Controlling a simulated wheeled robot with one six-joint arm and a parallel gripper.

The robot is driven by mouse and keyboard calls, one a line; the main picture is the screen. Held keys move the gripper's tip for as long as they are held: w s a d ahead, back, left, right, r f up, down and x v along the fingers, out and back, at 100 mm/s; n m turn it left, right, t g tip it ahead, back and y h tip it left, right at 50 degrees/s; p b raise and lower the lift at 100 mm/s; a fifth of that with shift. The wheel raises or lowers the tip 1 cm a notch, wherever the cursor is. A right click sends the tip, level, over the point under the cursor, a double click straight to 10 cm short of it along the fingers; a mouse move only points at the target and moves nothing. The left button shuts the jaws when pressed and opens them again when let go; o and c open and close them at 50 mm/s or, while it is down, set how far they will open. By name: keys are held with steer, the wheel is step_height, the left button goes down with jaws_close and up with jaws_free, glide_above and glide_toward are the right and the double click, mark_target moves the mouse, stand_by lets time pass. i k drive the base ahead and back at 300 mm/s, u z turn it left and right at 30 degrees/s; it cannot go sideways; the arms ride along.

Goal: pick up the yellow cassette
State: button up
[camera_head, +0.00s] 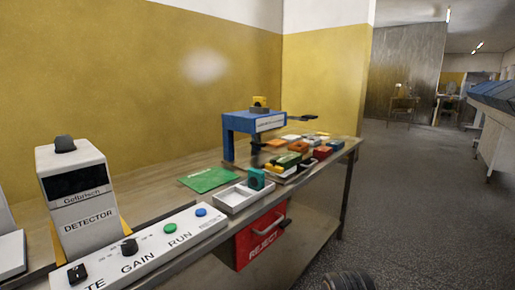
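A small yellow block with a dark base (259,102) sits on top of the blue stand (228,141) on the bench. Several small coloured blocks, orange, green, red, white and blue, lie crowded on the bench (171,169) beside the stand. I cannot tell which yellow piece is the cassette; the pieces are too small and overlap. My gripper is not in view. A dark rounded part (349,281) shows at the bottom edge; I cannot tell what it is.
A white tray (232,207) holds a teal block (256,179) near the bench's front edge. A green sheet (208,179) lies behind it. A grey detector (78,196) and a control panel (150,250) fill the left. A red reject bin (262,236) hangs below. Floor (420,210) at right is clear.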

mark_target(259, 101)
steer(key=z, duration=1.2)
steer(key=i, duration=1.95)
steer(key=u, duration=2.4)
